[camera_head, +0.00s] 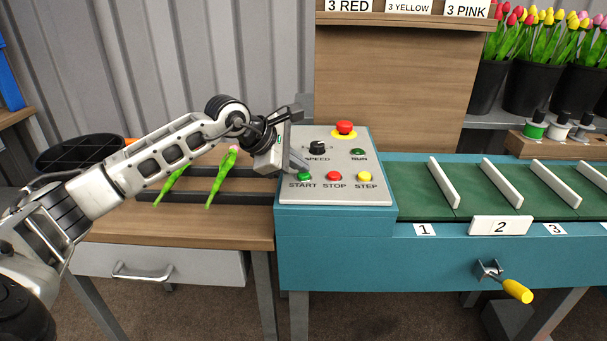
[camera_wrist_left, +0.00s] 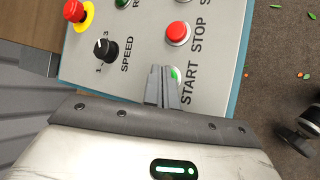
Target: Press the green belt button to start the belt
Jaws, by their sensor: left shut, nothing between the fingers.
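The green START button (camera_head: 304,177) sits at the front left of the grey control panel (camera_head: 352,192). My left gripper (camera_head: 302,165) is shut and empty, its fingertips just above or at the button. In the left wrist view the shut fingers (camera_wrist_left: 161,86) partly cover the green START button (camera_wrist_left: 177,73). I cannot tell whether they touch it. The green belt (camera_head: 418,186) with white dividers lies to the right of the panel. The RUN lamp (camera_head: 358,153) looks dark green. My right gripper is not in view.
The red STOP button (camera_head: 333,176), yellow STEP button (camera_head: 364,177), SPEED knob (camera_head: 317,148) and red mushroom button (camera_head: 344,128) share the panel. Two tulips (camera_head: 222,178) lie on the wooden table left of it. A yellow-handled crank (camera_head: 517,291) sticks out in front.

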